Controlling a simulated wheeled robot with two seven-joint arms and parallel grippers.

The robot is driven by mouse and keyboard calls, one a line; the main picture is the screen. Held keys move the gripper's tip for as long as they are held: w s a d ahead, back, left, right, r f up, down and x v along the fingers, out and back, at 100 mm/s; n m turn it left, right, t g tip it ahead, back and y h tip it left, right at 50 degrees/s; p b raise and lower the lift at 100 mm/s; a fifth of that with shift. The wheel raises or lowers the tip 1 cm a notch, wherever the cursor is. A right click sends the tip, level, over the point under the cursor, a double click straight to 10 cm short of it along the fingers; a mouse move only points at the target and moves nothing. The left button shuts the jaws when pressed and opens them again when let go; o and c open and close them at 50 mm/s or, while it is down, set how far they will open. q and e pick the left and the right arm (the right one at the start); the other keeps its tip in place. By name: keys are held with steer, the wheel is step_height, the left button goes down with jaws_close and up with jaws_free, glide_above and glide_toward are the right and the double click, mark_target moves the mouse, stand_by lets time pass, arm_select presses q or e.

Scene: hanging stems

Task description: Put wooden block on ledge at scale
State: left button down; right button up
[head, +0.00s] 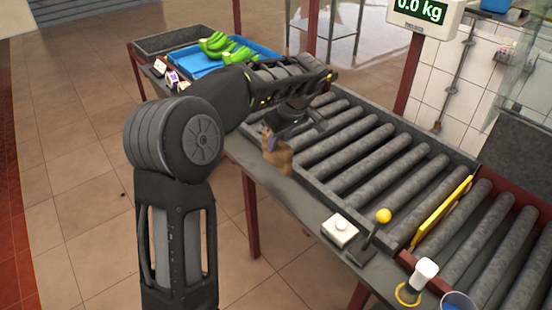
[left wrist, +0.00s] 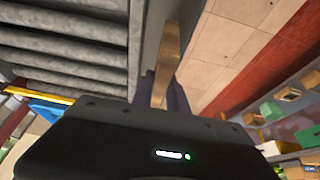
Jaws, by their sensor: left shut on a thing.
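The wooden block (head: 278,155) is brown and hangs below my left gripper (head: 270,138) in the head view, over the grey ledge along the near side of the roller conveyor. In the left wrist view the block (left wrist: 168,58) stands out between the dark fingers of my left gripper (left wrist: 163,90), which is shut on it. The ledge (head: 285,195) runs beside the rollers. I cannot tell whether the block touches it. The scale's display (head: 425,12) reads 0.0 kg at the upper right. My right gripper is not in view.
The roller conveyor (head: 375,160) fills the middle. On the near ledge are a white button box (head: 339,230), a lever with a yellow knob (head: 383,216) and a white-topped item (head: 425,271). A yellow bar (head: 441,212) crosses the rollers. Green bananas (head: 228,50) lie in a blue tray (head: 190,63).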

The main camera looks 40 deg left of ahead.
mark_target(277, 157)
arm_select(q)
steer(key=shift+f, duration=0.75)
step_height(277, 157, down, 4)
steer(key=shift+r+p, duration=0.15)
steer(key=shift+p, duration=0.15)
steer(key=c, duration=1.8)
jaws_free()
steer(key=shift+f, duration=0.25)
steer(key=o, duration=0.5)
steer(key=shift+r, duration=0.1)
